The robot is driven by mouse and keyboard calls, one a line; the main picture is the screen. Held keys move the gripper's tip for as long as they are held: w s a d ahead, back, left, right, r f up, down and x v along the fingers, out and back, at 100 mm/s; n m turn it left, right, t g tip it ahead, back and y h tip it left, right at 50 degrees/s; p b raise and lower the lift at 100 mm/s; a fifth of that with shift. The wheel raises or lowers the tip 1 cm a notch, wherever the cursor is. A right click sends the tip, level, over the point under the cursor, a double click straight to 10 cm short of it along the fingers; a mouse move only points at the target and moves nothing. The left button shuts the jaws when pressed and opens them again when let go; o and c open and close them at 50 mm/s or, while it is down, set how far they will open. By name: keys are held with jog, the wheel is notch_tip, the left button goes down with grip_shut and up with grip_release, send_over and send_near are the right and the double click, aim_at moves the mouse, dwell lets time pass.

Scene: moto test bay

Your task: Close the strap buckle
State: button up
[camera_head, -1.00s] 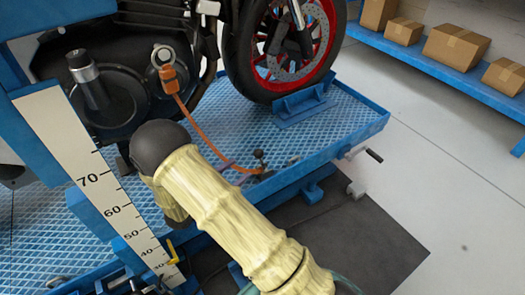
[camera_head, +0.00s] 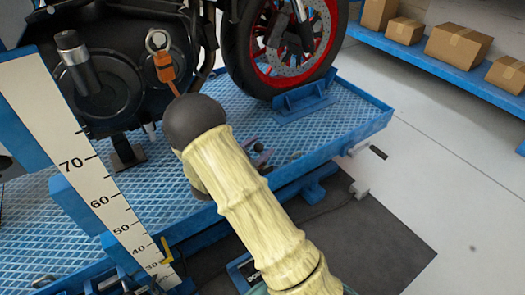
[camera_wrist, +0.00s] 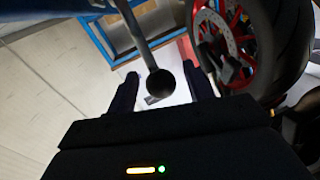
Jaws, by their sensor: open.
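An orange strap end (camera_head: 166,70) hangs from a metal ring on the motorcycle in the head view; the strap runs down behind my arm. A small buckle lever with a dark knob (camera_head: 258,148) shows on the blue platform, partly hidden by my arm. In the wrist view, my gripper (camera_wrist: 163,82) is open, with its two dark fingers apart. A grey rod with a black ball knob (camera_wrist: 160,83) appears between the fingers. I cannot tell whether either finger touches it. In the head view my gripper is hidden behind my arm.
The blue platform (camera_head: 340,115) carries the motorcycle, whose red-rimmed front wheel (camera_head: 285,45) stands in a blue chock. A white scale (camera_head: 85,165) stands at left. Boxes (camera_head: 458,45) sit on a blue shelf at back right. The floor at right is clear.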

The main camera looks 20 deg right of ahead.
jog(key=shift+x, duration=1)
grip_shut()
